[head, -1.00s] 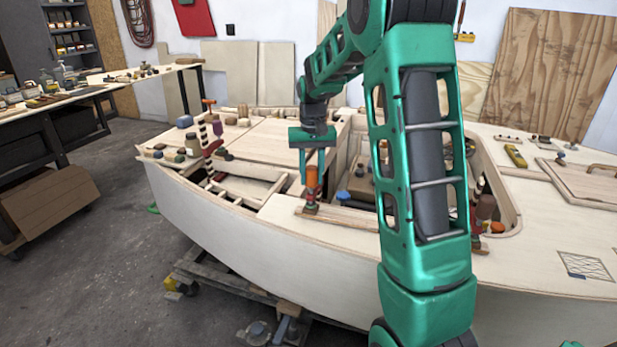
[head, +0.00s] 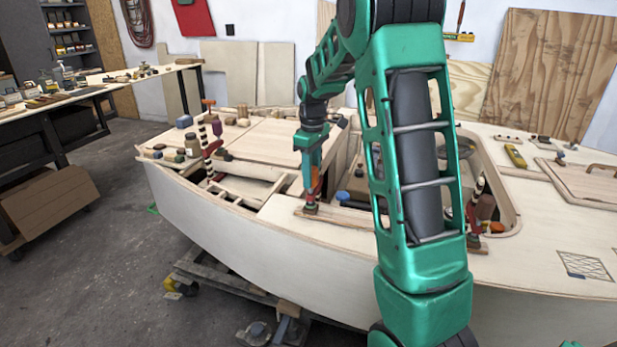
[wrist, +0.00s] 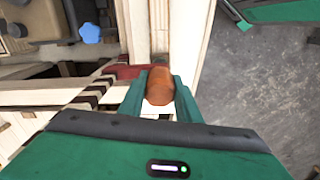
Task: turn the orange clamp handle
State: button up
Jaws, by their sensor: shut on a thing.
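The orange clamp handle (wrist: 160,86) sits between the two fingers of my gripper (wrist: 161,98) in the wrist view. My gripper is shut on it, with a finger on either side. In the head view my gripper (head: 312,178) points down at the clamp on the hull's near edge, and only a strip of the orange handle (head: 317,182) shows beside the finger. The clamp's red body (wrist: 128,72) shows past the handle in the wrist view.
The plywood hull (head: 240,240) stands on a low pallet. Another red clamp (head: 212,160) stands to the left and one (head: 473,240) to the right of my arm. A blue knob (wrist: 91,33) lies inside the hull. The floor (head: 90,270) at the left is mostly clear.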

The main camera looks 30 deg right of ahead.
jog(key=n, duration=0.4)
jog(key=shift+n, duration=1.9)
jog(key=o, duration=1.1)
jog(key=shift+c, duration=0.2)
notch_tip(320, 180, up, 11)
jog(key=shift+d+f, duration=0.1)
jog(key=shift+f, duration=0.05)
jog(key=shift+w, duration=0.1)
